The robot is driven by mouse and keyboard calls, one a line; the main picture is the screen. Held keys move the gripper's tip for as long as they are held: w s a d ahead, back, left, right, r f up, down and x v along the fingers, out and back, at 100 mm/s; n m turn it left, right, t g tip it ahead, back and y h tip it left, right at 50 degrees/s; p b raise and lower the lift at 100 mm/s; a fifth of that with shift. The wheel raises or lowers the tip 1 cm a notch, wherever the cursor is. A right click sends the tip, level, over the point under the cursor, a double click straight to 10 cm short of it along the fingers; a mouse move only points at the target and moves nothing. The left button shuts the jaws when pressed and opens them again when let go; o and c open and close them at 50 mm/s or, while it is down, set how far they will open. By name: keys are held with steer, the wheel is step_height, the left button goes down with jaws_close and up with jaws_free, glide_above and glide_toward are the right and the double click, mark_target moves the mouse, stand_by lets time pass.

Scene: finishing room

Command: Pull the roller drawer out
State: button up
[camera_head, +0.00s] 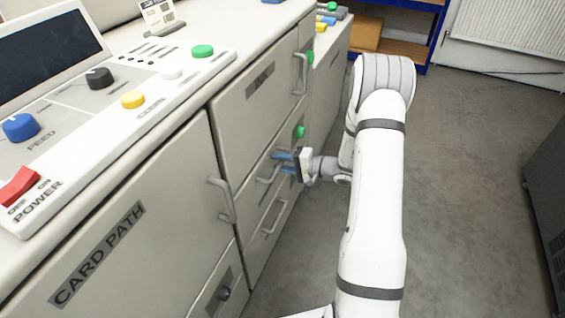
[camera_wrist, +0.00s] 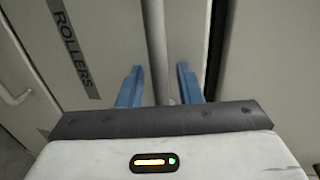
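The roller drawer's front (camera_wrist: 110,25) carries a dark label reading ROLLERS in the wrist view. Its light grey bar handle (camera_wrist: 157,50) runs between the two blue fingers of my gripper (camera_wrist: 160,84). The fingers are open, with a gap showing on each side of the bar. In the head view my gripper (camera_head: 283,163) is at the cabinet front, beside the handle (camera_head: 268,172) of a middle drawer. That drawer looks closed. The fingers hide part of its front.
A drawer with a handle (camera_head: 273,218) lies below, and a panel with a tall handle (camera_head: 300,75) above. The CARD PATH door (camera_head: 110,235) is nearer on the left. Clear grey floor (camera_head: 455,190) lies right of my arm, up to a dark cabinet (camera_head: 545,170).

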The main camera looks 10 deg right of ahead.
steer(key=shift+c, duration=0.4)
jaws_close()
steer(key=shift+s+d, duration=0.15)
steer(key=shift+d, duration=0.05)
